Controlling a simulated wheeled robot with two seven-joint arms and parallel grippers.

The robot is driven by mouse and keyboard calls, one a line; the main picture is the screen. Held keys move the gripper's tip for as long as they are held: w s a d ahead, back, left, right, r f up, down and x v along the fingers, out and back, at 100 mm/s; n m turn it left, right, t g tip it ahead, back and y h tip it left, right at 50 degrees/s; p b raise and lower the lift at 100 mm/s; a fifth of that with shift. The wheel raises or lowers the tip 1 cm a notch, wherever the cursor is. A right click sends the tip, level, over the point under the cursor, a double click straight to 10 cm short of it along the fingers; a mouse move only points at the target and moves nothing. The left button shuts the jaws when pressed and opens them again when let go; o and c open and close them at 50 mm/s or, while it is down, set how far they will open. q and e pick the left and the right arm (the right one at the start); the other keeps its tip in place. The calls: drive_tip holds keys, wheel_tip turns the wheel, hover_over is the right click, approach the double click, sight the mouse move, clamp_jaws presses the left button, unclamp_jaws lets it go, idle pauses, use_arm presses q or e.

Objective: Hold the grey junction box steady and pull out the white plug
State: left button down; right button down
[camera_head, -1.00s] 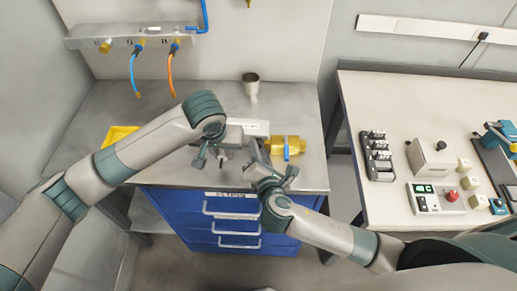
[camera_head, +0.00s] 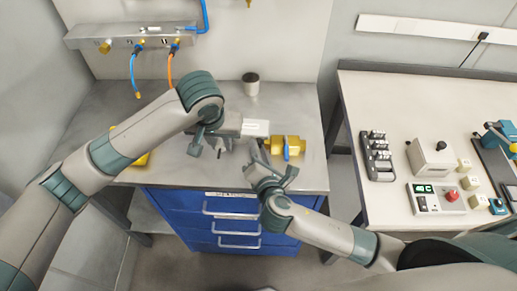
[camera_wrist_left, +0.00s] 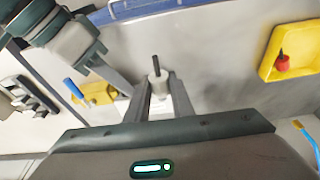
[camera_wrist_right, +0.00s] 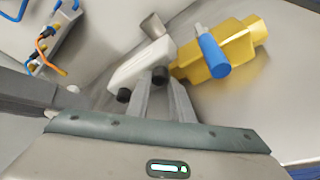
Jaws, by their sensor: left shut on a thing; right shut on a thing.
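The light grey junction box (camera_head: 257,128) lies on the metal bench. In the right wrist view the box (camera_wrist_right: 138,66) shows two dark round fittings. My right gripper (camera_head: 258,152) is shut on the box from the front; its fingers (camera_wrist_right: 160,84) cover part of it. My left gripper (camera_head: 232,130) is left of the box. In the left wrist view it is shut on the white plug (camera_wrist_left: 160,83), whose dark pin sticks out bare from its end. The plug looks apart from the box. In the head view the left gripper hides the plug.
A yellow valve with a blue lever (camera_head: 289,146) lies close to the right of the box. A grey cup (camera_head: 251,85) stands behind. A yellow tray (camera_wrist_left: 287,42) holding a red item is partly hidden by my left arm. Blue and orange hoses (camera_head: 134,75) hang at the back left.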

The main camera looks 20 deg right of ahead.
drive_tip(key=shift+f, duration=0.1)
drive_tip(key=c, duration=1.5)
unclamp_jaws()
use_arm(q)
drive_tip(key=shift+a, duration=0.1)
use_arm(e)
drive_tip(key=shift+s, duration=0.1)
use_arm(q)
drive_tip(key=shift+w, duration=0.1)
use_arm(e)
drive_tip(key=shift+s, duration=0.5)
drive_tip(key=v, duration=1.1)
drive_tip(key=shift+w+a+r, duration=0.1)
drive_tip(key=shift+a+r, duration=0.05)
drive_tip(key=shift+r, duration=0.15)
use_arm(q)
drive_tip(key=shift+d, duration=0.2)
